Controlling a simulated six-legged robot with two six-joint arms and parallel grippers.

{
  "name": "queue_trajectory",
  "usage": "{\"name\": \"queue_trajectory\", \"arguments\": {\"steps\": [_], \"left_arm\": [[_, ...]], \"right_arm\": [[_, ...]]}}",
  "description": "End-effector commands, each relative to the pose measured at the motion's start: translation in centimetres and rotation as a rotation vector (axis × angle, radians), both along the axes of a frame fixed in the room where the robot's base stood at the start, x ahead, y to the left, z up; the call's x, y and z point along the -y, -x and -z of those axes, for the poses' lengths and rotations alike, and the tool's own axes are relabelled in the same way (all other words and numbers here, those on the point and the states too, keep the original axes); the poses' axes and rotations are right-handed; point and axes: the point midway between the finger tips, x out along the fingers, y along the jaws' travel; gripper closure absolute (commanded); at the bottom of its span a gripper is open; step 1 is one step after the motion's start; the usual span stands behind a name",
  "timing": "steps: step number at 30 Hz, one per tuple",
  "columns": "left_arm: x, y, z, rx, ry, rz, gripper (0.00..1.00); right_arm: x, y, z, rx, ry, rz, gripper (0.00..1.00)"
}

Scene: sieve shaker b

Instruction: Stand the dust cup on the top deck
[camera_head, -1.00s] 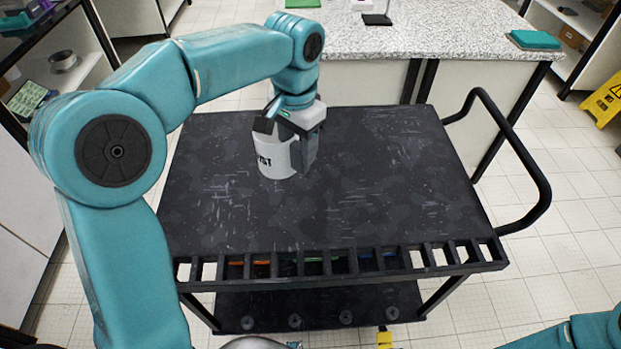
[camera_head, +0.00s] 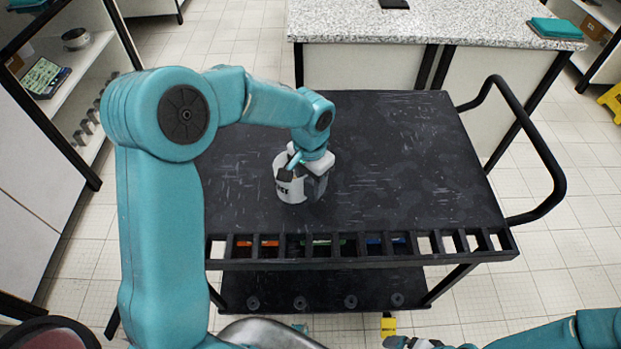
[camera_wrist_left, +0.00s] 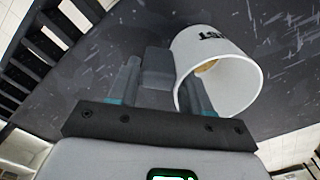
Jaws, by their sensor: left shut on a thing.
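The dust cup (camera_head: 290,181) is white with dark lettering on its side. It appears upright over the near-left half of the cart's black top deck (camera_head: 410,165). I cannot tell whether its base touches the deck. My left gripper (camera_head: 308,180) is shut on the cup at its right side. In the left wrist view the cup (camera_wrist_left: 235,78) shows its open mouth and a tan patch inside, and the left gripper (camera_wrist_left: 160,75) has a finger against its rim. The exact grip spot is partly hidden. My right gripper (camera_head: 408,342) shows only partly at the bottom edge; its jaws are unclear.
A slotted rack (camera_head: 360,250) with coloured pieces runs along the deck's front edge. A black handle (camera_head: 540,150) sticks out at the right. A speckled counter (camera_head: 440,22) stands behind. The deck's right half is clear.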

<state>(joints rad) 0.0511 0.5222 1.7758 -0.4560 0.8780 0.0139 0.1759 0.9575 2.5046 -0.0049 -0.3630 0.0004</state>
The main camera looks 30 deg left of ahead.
Motion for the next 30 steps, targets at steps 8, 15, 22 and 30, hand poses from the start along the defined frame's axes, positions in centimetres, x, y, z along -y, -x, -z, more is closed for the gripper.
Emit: {"name": "queue_trajectory", "arguments": {"steps": [8,15,22,30], "left_arm": [[0.0,0.0,0.4,0.0,0.0,0.0,1.0],[0.0,0.0,0.3,-0.001,0.0,0.0,0.26],[0.0,0.0,-0.6,0.001,-0.001,0.0,0.26],[0.0,-0.1,-6.4,0.006,-0.001,0.0,0.26]], "right_arm": [[0.0,0.0,0.5,0.0,0.0,0.0,0.0],[0.0,0.0,0.3,0.0,0.0,0.0,0.0],[0.0,0.0,-0.1,0.0,0.0,0.0,0.0],[0.0,0.0,-0.2,0.0,0.0,0.0,0.0]]}}
